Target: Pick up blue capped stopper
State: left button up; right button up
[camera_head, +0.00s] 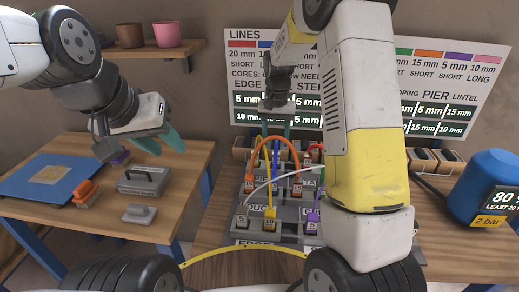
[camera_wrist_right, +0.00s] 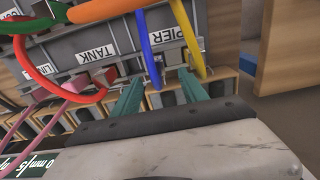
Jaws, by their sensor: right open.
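I cannot make out a distinct blue capped stopper. A blue tube-like piece (camera_wrist_right: 150,55) stands at the labelled rack beside the PIER label in the right wrist view. Its end lies near my right gripper's fingers, and I cannot tell whether it belongs to the stopper. My right gripper (camera_wrist_right: 160,98) is open, with its two teal fingers apart and nothing visibly held.
The grey rack (camera_head: 283,212) carries coloured tubes in several arcs. Tan-fronted blocks (camera_head: 425,160) line the back of the table. A blue tank (camera_head: 488,185) stands at right.

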aim_at(276, 152)
jog(key=shift+a+f, duration=0.15)
jog(key=shift+f, duration=0.1)
jog(key=f, duration=0.7)
jog(key=shift+s+d+f, duration=0.15)
jog(key=shift+s+d, duration=0.2)
grip_shut()
